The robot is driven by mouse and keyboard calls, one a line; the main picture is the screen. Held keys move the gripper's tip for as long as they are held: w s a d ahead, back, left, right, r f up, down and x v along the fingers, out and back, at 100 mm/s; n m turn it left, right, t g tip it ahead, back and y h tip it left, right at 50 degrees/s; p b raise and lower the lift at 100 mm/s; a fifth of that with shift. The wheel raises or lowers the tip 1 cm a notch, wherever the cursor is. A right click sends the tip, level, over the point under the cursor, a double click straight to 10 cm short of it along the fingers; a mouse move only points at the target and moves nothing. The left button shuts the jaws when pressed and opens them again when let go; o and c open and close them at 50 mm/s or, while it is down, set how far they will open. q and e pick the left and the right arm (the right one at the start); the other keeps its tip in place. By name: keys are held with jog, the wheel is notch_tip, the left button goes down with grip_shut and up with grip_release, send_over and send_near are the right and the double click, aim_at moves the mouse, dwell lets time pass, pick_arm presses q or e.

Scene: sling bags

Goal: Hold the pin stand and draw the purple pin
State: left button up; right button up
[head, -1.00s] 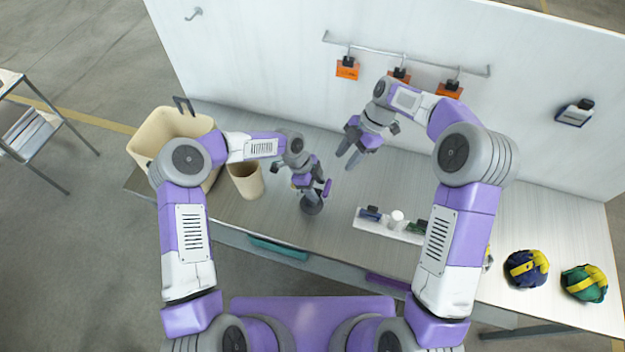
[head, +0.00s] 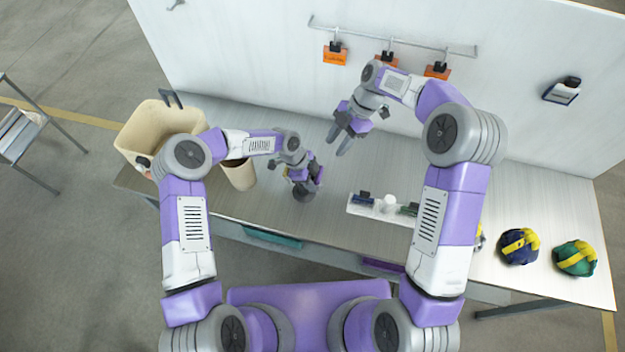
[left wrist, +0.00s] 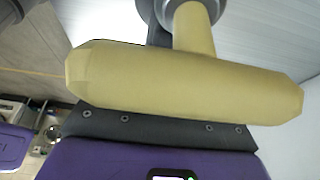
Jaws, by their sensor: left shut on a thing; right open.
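The pin stand shows in the head view as a small dark rounded base (head: 304,195) on the table, just below my left gripper (head: 302,184). My left gripper is shut on it and hides most of it. In the left wrist view a yellow T-shaped handle (left wrist: 185,85) lies across the picture, close to the camera, with its stem running up to a grey ring. A purple piece shows at the right side of my left gripper in the head view; I cannot tell whether it is the purple pin. My right gripper (head: 343,138) is open and empty, above the table to the upper right.
A beige bin (head: 135,128) and a tan cup (head: 240,178) stand left of the stand. A white tray (head: 360,210) with small items is to the right. Two bundles, dark blue (head: 515,247) and green (head: 574,259), lie at far right. A white panel (head: 240,60) rises behind the table.

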pick_arm(q)
jog(key=o, duration=1.1)
jog(key=shift+o, duration=0.2)
jog(key=v, duration=1.2)
jog(key=shift+d, duration=0.1)
